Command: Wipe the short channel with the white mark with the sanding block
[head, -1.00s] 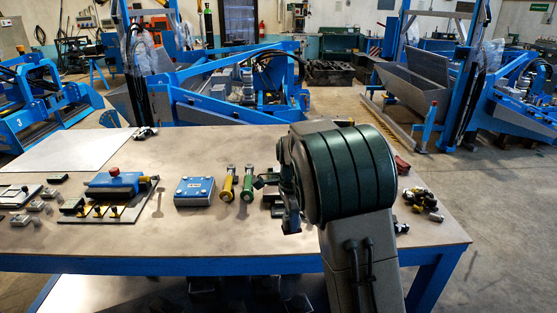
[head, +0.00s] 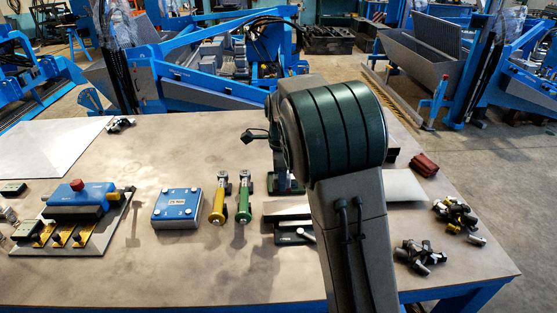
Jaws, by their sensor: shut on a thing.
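My forearm and its large dark green joint fill the middle right of the head view and hide the table behind them. My gripper is hidden behind them, so its fingers and anything in them do not show. A grey metal piece (head: 287,211) lies just left of my arm and runs behind it; I cannot tell whether it is a channel. I see no white mark. A reddish-brown block (head: 425,165) lies at the table's right rear; I cannot tell whether it is the sanding block.
On the table (head: 180,262) stand a blue box (head: 177,208), a yellow-handled tool (head: 218,204), a green-handled tool (head: 243,204) and a blue fixture with a red knob (head: 80,196). Dark fittings (head: 420,256) lie at right. The front left of the table is bare.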

